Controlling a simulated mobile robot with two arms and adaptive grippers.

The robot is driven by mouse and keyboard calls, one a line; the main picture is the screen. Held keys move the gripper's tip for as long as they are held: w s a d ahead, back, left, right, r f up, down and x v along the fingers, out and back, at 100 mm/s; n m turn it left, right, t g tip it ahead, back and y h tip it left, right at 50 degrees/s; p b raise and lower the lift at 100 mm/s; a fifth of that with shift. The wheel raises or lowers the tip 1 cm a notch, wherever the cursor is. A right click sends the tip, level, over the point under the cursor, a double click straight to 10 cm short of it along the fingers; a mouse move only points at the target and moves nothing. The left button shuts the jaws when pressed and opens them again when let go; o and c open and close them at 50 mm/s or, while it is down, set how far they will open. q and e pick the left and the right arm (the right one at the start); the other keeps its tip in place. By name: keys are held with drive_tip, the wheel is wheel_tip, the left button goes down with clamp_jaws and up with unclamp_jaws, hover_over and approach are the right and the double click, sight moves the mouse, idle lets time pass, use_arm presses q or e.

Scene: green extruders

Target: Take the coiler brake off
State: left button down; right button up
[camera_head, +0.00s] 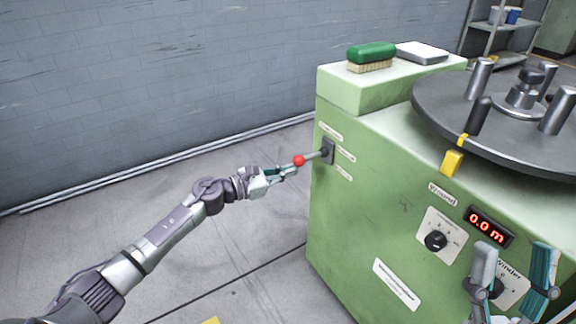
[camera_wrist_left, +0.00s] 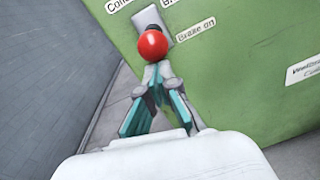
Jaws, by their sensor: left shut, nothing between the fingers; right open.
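The brake lever has a red ball knob (camera_head: 299,160) on a short grey rod, which comes out of a dark plate (camera_head: 328,151) on the left side of the green machine (camera_head: 375,215). Small labels surround the plate. In the left wrist view the red knob (camera_wrist_left: 152,46) hides most of the rod, and a label (camera_wrist_left: 197,30) beside the plate reads "Brake on". My left gripper (camera_head: 291,170) is shut and empty, its fingertips (camera_wrist_left: 158,72) right by the knob; I cannot tell whether they touch it. My right gripper (camera_head: 515,250) is open in front of the winder panel.
A dark turntable (camera_head: 435,105) with several upright pegs sits on the machine, with a yellow tag (camera_head: 452,162) at its rim. A green brush (camera_head: 371,54) and a grey flat box (camera_head: 422,53) lie on top. A black knob (camera_head: 436,240) and red display (camera_head: 488,227) face front.

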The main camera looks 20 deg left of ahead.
drive_tip(key=w+f+g+h+p, duration=0.2)
drive_tip(key=w+f+g, duration=0.4)
drive_tip(key=w, duration=0.1)
wheel_tip(320, 180, down, 12)
drive_tip(key=d+g+h+p, duration=0.1)
drive_tip(key=g+h+p, duration=0.2)
drive_tip(key=g, duration=0.5)
use_arm(q)
wheel_tip(320, 180, up, 4)
drive_tip(key=g+y+p, duration=0.1)
drive_tip(key=p, duration=0.4)
drive_tip(key=shift+g+y, duration=0.3)
drive_tip(key=shift+g, duration=0.1)
use_arm(e)
drive_tip(key=s+d+f+g+h, duration=0.1)
drive_tip(key=s+d+f+g, duration=0.1)
drive_tip(key=s+f+g, duration=0.2)
drive_tip(key=s+d+f+m+g+h, duration=0.1)
drive_tip(key=s+f+g, duration=0.4)
drive_tip(key=s, duration=0.6)
drive_tip(key=d+g+h, duration=0.1)
drive_tip(key=d, duration=0.1)
drive_tip(key=shift+s+d+f+g, duration=0.2)
drive_tip(key=shift+d+f+g, duration=0.05)
drive_tip(key=shift+d+g, duration=0.05)
